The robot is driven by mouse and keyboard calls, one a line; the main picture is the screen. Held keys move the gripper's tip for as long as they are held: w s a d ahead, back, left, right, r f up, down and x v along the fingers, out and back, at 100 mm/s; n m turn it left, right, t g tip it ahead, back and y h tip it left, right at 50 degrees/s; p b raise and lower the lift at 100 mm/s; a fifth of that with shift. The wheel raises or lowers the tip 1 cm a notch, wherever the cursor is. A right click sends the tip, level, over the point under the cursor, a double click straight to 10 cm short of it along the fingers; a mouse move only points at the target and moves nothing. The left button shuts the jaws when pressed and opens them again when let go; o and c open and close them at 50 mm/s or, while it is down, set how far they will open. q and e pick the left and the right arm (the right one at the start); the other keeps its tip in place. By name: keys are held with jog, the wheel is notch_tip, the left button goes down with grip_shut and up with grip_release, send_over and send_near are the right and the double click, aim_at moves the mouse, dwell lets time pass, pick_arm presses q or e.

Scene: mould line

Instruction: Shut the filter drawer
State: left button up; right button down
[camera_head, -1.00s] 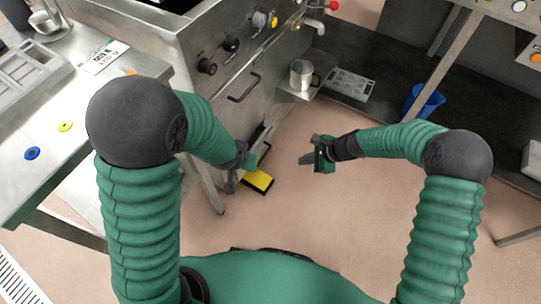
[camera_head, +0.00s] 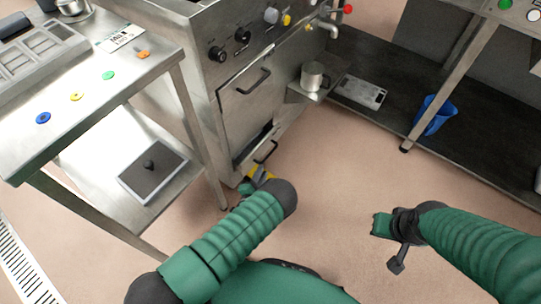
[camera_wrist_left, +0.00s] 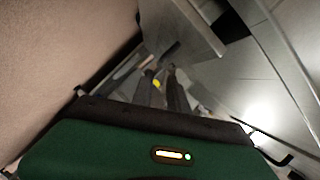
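The filter drawer (camera_head: 258,146) is low on the front of the steel fryer unit, with a dark bar handle (camera_head: 267,152) and a dark gap along its top. How far it stands out is hard to tell. My left gripper (camera_head: 247,187) is low, just below and in front of the drawer, partly hidden by my forearm. In the left wrist view its two fingers (camera_wrist_left: 165,90) point forward side by side, with a small yellow patch between them. My right gripper (camera_head: 397,262) is over open floor at the right, away from the drawer; its fingers are unclear.
A yellow block (camera_head: 262,172) lies on the floor below the drawer, partly hidden by my left gripper. A steel side table (camera_head: 150,75) stands left. A mug (camera_head: 312,75) sits on a small shelf beside the fryer. A blue bin (camera_head: 435,115) is at right. Floor between is clear.

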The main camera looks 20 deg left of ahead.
aim_at(271, 152)
pick_arm(q)
jog(key=b+x, duration=0.5)
jog(key=x, duration=0.6)
jog(key=shift+w+d+f, duration=0.15)
jog(key=shift+w+f, duration=0.1)
jog(key=shift+w, duration=0.05)
jog(key=shift+w+r, duration=0.1)
jog(key=shift+w, duration=0.25)
grip_shut()
jog(key=shift+s, duration=0.15)
